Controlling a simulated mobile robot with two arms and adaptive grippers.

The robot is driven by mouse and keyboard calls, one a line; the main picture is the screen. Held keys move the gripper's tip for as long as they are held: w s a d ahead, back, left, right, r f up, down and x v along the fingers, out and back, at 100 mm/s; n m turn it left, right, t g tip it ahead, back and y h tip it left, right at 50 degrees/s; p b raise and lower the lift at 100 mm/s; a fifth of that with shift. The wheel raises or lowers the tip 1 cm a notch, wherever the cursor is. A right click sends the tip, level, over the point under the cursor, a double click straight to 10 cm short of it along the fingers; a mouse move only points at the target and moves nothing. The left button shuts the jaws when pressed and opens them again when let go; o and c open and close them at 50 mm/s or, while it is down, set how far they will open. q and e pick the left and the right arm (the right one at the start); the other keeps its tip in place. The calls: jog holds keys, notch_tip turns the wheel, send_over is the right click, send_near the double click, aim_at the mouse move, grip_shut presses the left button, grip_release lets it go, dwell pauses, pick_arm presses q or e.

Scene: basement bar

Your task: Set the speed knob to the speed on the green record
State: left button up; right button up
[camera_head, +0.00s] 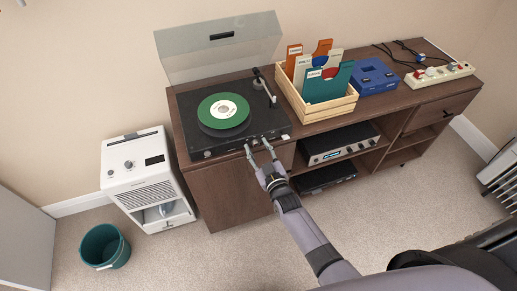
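The black turntable (192,128) sits at the left end of the wooden cabinet, with its clear lid raised. The green record (240,108), with a pale centre, lies on its platter; any speed marking is too small to read. The tonearm (264,86) is at the platter's right. Small controls show along the turntable's front edge, but I cannot tell which is the speed knob or how it is set. My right gripper (257,146) is open, its two fingertips apart at the turntable's front edge, right of the middle. Whether they touch a control is unclear. My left gripper is out of view.
A wooden crate (331,110) of record sleeves stands right of the turntable, then a blue device (374,76) and a power strip (439,75). A silver-fronted amplifier (340,153) is on the shelf below. A white appliance (150,187) and teal bin (105,247) stand at left.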

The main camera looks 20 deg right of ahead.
jog(key=shift+s, duration=0.1)
jog(key=s, duration=1.1)
jog(key=shift+s+d+r, duration=0.3)
jog(key=shift+s+d, duration=0.1)
jog(key=shift+d, duration=0.05)
jog(key=s+f+g, duration=0.5)
jog(key=s+f, duration=0.3)
jog(key=f, duration=0.6)
jog(key=s+f+g, duration=0.4)
jog(key=s+f, duration=0.4)
jog(key=f, duration=0.5)
jog(key=s+d+f+g, duration=0.2)
jog(key=s+f, duration=0.2)
jog(key=s, duration=0.3)
jog(key=s+d+f+m+g, duration=0.1)
jog(key=s+f+g, duration=0.2)
jog(key=s, duration=0.5)
jog(key=s+d+f+g+h, duration=0.1)
jog(key=s+d+f+g, duration=0.1)
jog(key=s+f, duration=0.2)
jog(key=s, duration=0.3)
jog(key=shift+s+d+f+m, duration=0.3)
jog(key=shift+s+f+m, duration=0.05)
jog(key=shift+s+m, duration=0.05)
